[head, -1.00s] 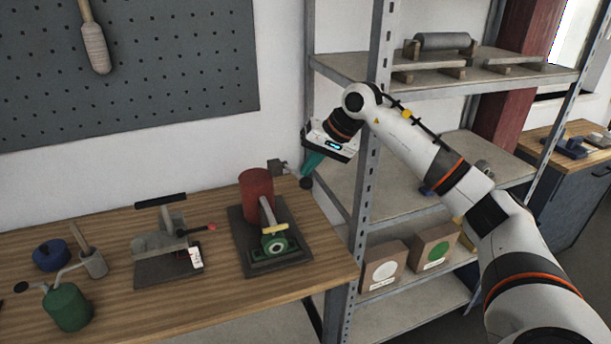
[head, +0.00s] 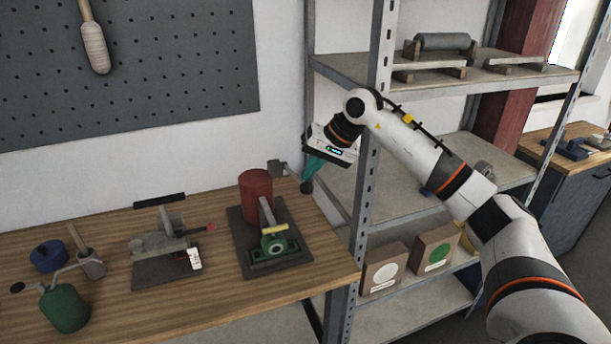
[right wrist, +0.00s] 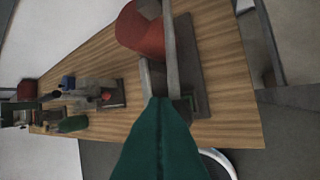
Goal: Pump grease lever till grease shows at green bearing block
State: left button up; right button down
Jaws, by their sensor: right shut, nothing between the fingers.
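The grease pump has a red cylinder (head: 256,190) on a dark base plate at the bench's right end. Its lever (head: 278,169) sticks out behind the cylinder and ends in a dark knob (head: 306,187). The green bearing block (head: 275,246) sits at the plate's front; grease on it is too small to make out. My right gripper (head: 309,176), with teal fingers, is shut and empty just above the knob; contact cannot be told. In the right wrist view its fingers (right wrist: 158,125) point at a grey bar beside the red cylinder (right wrist: 140,32). My left gripper is out of view.
A clamp-like fixture (head: 160,245) with a black handle stands left of the pump. A green oil can (head: 65,308) and a blue pot (head: 48,256) are at the far left. A metal shelf upright (head: 362,200) stands close right of my gripper. Boxes (head: 383,268) sit on a lower shelf.

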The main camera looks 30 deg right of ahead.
aim_at(312, 187)
jog(key=shift+s+a+f+b, duration=0.1)
jog(key=shift+s+f+b, duration=0.1)
jog(key=shift+f+b, duration=0.5)
jog(key=shift+s+f+b, duration=0.25)
jog(key=shift+f+b, duration=0.35)
jog(key=shift+f, duration=0.05)
jog(key=shift+s+a+f+b, duration=0.1)
jog(key=shift+s+f+b, duration=0.1)
jog(key=shift+f+b, duration=0.5)
dwell(1.4)
dwell(0.5)
jog(key=shift+w+d+r+p, duration=0.1)
jog(key=shift+w+r+p, duration=0.05)
jog(key=shift+r+p, duration=0.45)
jog(key=shift+w+r+p, duration=0.1)
jog(key=shift+r+p, duration=0.4)
jog(key=shift+r, duration=0.15)
jog(key=shift+w+d+r+p, duration=0.1)
jog(key=shift+w+r+p, duration=0.2)
jog(key=shift+r+p, duration=0.45)
jog(key=shift+w+d+r+p, duration=0.1)
jog(key=shift+w+r+p, duration=0.2)
jog(key=shift+r+p, duration=0.35)
jog(key=shift+w+r+p, duration=0.3)
jog(key=shift+r+p, duration=0.35)
jog(key=shift+r, duration=0.15)
